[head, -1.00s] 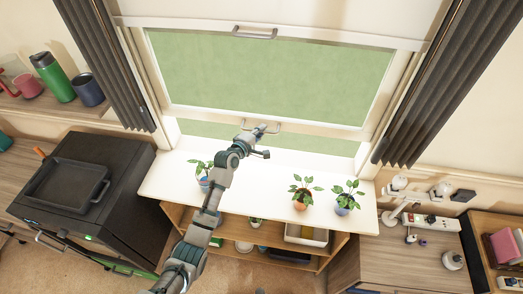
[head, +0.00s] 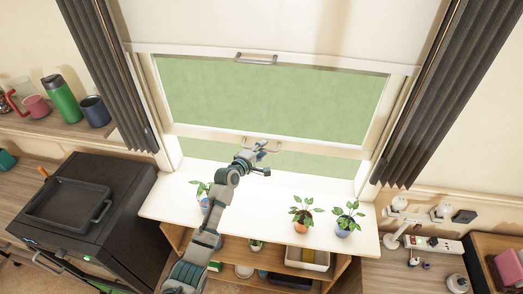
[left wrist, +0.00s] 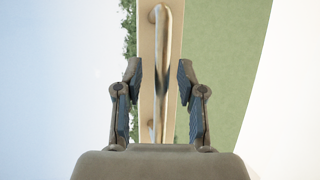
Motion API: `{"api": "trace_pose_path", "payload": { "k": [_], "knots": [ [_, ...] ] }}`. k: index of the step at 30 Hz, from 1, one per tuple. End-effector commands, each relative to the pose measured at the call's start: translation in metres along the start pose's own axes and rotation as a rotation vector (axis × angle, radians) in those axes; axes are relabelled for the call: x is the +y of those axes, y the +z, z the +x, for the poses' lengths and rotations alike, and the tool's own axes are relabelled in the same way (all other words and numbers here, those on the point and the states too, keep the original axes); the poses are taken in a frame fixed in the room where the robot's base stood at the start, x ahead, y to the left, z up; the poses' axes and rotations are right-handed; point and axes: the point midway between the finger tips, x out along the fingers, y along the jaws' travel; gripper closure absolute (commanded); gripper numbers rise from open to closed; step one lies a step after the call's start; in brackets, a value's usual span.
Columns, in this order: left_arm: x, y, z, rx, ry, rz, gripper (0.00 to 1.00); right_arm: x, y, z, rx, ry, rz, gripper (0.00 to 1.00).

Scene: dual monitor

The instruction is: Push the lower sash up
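The lower sash (head: 330,146) is a pale frame around a green pane, raised a little, with a green gap beneath its bottom rail. A metal handle (head: 275,149) is on that rail; it also shows in the left wrist view (left wrist: 162,45). My left gripper (head: 262,149) is at the left part of this handle. In the left wrist view its two fingers (left wrist: 160,76) are spread apart, with the handle bar lying between and beyond them. I cannot tell whether they touch it. My right gripper is not in view.
A second handle (head: 256,59) is on the white panel above. Below the window, potted plants (head: 302,218) stand on a white shelf top (head: 265,205), one beside my left arm. Dark curtains (head: 415,110) hang at both sides.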

Motion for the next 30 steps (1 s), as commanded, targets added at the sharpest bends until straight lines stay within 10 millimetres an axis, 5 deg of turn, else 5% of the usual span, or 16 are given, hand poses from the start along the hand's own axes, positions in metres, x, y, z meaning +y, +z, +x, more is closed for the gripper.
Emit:
{"api": "trace_pose_path", "payload": {
  "k": [8, 21, 30],
  "knots": [
    [0.0, -0.001, -0.023, 0.001, 0.003, 0.0, 0.61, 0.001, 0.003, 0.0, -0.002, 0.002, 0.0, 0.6],
    [-0.001, 0.0, -0.106, 0.001, 0.001, 0.0, 0.61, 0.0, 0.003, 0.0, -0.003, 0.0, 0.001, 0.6],
    [-0.001, 0.0, -0.119, 0.0, -0.001, 0.0, 0.61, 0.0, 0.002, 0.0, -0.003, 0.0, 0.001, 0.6]
  ]
}}
